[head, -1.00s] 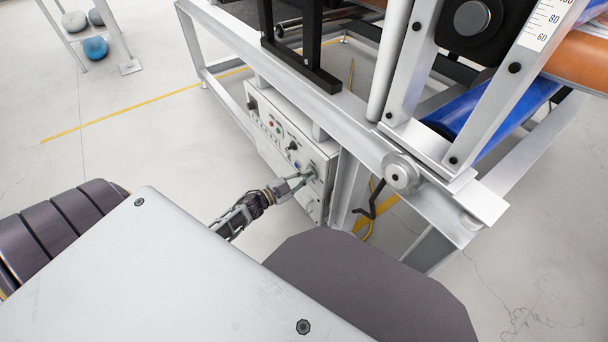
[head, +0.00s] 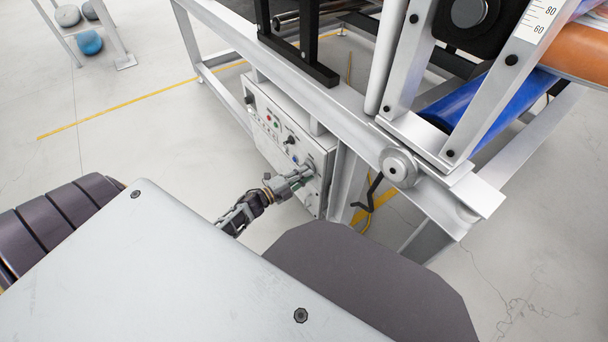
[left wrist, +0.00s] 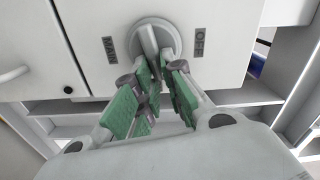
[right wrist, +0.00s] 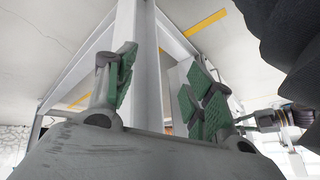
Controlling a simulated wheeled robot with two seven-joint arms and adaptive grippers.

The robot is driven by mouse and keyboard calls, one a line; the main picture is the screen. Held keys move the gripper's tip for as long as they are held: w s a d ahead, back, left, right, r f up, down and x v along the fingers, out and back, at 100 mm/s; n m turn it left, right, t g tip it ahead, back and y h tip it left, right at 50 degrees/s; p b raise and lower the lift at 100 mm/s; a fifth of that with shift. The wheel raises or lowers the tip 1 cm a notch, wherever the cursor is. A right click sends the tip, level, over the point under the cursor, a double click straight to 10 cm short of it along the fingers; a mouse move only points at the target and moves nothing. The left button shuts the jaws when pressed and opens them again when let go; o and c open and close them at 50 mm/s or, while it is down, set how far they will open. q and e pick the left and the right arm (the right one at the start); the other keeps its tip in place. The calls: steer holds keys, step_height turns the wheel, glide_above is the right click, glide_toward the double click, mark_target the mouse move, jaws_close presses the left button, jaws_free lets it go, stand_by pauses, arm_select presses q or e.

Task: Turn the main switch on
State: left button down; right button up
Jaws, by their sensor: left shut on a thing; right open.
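The main switch (left wrist: 147,38) is a grey rotary knob on a round plate on the control box's pale front panel, between two dark labels. The label on the right reads OFF (left wrist: 199,43); the other looks like MAIN (left wrist: 109,50). The knob's grip bar stands nearly upright in the left wrist view. My left gripper (left wrist: 159,72) is shut on the lower end of this bar, its green pads on either side. In the head view my left gripper (head: 304,173) reaches the control box (head: 262,110) and hides the switch. My right gripper (right wrist: 160,78) is open and empty.
Other buttons and a black selector (head: 290,140) sit further along the panel. The box hangs under a grey machine frame (head: 345,115) with blue and orange rolls. A black lever (head: 370,195) is right of the box.

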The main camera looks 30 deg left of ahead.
arm_select(q)
steer(key=shift+f+m, duration=0.35)
steer(key=shift+m, duration=0.85)
arm_select(e)
steer(key=shift+s+a+f, duration=0.1)
steer(key=shift+s+f, duration=0.1)
steer(key=shift+f, duration=0.25)
steer(key=shift+s+a+f, duration=0.1)
steer(key=shift+s+f, duration=0.05)
steer(key=shift+f, duration=0.3)
steer(key=shift+w+d, duration=0.15)
steer(key=shift+d, duration=0.1)
arm_select(q)
steer(key=c, duration=1.5)
jaws_free()
arm_select(e)
steer(key=shift+a+r, duration=0.1)
steer(key=shift+a, duration=0.1)
arm_select(q)
steer(key=shift+s, duration=0.15)
steer(key=v, duration=1.1)
steer(key=shift+s, duration=0.35)
